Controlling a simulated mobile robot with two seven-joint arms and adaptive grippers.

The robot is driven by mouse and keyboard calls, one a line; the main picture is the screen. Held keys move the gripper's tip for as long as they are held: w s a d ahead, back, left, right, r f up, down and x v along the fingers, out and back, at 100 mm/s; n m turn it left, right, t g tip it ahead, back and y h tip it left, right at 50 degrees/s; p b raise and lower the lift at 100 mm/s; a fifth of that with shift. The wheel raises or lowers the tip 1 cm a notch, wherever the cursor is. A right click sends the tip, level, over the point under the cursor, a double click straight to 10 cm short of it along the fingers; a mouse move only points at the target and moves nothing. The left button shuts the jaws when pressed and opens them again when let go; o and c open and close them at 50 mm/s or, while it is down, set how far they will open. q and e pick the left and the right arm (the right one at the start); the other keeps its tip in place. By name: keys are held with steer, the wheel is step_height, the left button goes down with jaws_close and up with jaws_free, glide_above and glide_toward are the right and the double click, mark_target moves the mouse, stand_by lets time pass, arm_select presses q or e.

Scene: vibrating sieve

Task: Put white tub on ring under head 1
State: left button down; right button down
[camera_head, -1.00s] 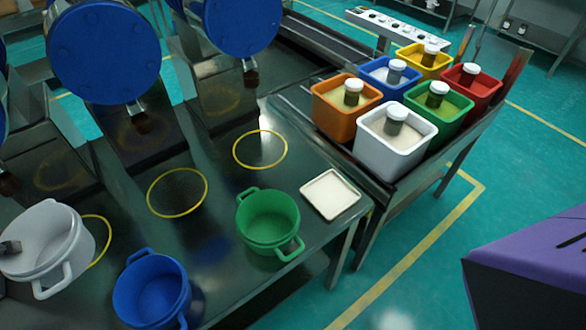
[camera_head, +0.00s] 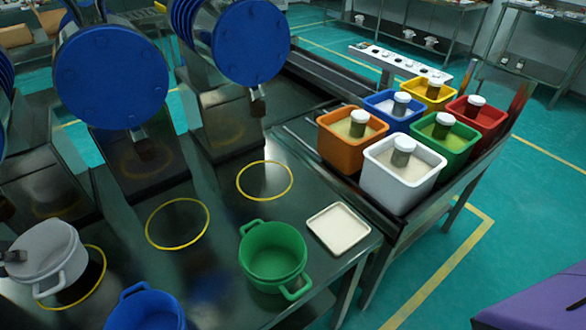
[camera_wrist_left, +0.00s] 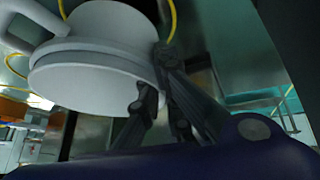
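The white tub (camera_head: 47,258) is at the far left of the head view, in front of the leftmost yellow ring (camera_head: 103,275) and covering part of it. Whether it touches the table is hard to tell. In the left wrist view the tub (camera_wrist_left: 95,65) looks tilted, with one handle out to the left. My left gripper's fingers (camera_wrist_left: 150,90) are closed at its near side, where the opposite handle is hidden. My right gripper is not in view.
A blue tub (camera_head: 145,310) and a green tub (camera_head: 273,258) stand along the table's front, with a square white tray (camera_head: 338,228) beside the green one. Two more yellow rings (camera_head: 178,223) (camera_head: 265,181) are empty. Blue round sieve heads (camera_head: 112,75) overhang behind.

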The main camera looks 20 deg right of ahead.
mark_target(21, 264)
arm_select(q)
steer(key=shift+w+f, duration=0.1)
steer(key=shift+f, duration=1.5)
steer(key=shift+f, duration=0.15)
steer(key=c, duration=2)
jaws_free()
steer(key=shift+r, duration=0.2)
steer(key=p+v, duration=0.1)
steer(key=v, duration=1.1)
steer(key=shift+a, duration=0.1)
